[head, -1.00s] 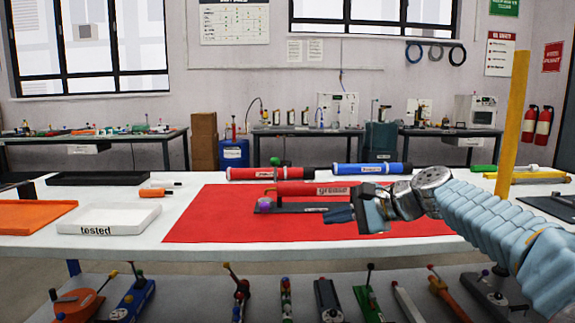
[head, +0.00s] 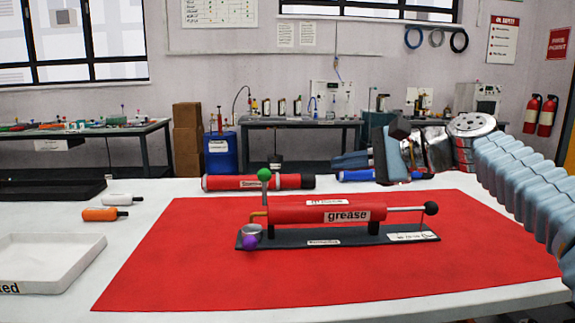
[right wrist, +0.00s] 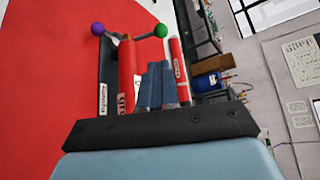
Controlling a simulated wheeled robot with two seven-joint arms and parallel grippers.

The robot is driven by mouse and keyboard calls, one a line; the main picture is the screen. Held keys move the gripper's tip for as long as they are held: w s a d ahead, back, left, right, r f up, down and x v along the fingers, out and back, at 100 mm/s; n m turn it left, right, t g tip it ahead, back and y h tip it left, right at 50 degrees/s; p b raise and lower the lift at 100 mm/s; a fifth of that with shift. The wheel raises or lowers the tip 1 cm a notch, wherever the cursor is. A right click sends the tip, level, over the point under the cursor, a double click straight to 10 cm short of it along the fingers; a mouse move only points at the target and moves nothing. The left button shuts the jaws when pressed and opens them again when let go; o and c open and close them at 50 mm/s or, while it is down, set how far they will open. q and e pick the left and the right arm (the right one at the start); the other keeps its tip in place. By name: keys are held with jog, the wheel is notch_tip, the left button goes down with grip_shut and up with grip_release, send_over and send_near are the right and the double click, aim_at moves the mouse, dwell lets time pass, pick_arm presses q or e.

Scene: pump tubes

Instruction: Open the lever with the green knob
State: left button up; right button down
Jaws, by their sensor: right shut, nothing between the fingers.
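A red tube labelled "grease" (head: 320,213) lies on a dark base plate (head: 345,236). A green knob (head: 264,174) stands on an upright lever at its left end; it also shows in the right wrist view (right wrist: 160,30). A purple knob (head: 250,242) sits low at the same end, beside a grey cup-like part. A black ball (head: 431,208) ends the rod on the right. My right gripper (head: 345,162) is shut and empty, raised above and right of the green knob, apart from it. Its closed fingers show in the wrist view (right wrist: 160,85). My left gripper is not in view.
The tube and plate rest on a red mat (head: 200,270) on a white table. Another red tube (head: 250,183) and a blue one (head: 355,176) lie behind. A white tray (head: 75,268) and small orange and white-handled tools are at the left. The front of the mat is clear.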

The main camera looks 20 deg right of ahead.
aim_at(270, 174)
jog(key=x, duration=1.4)
jog(key=shift+w+f, duration=0.1)
jog(key=shift+d, duration=0.1)
jog(key=shift+p, duration=0.35)
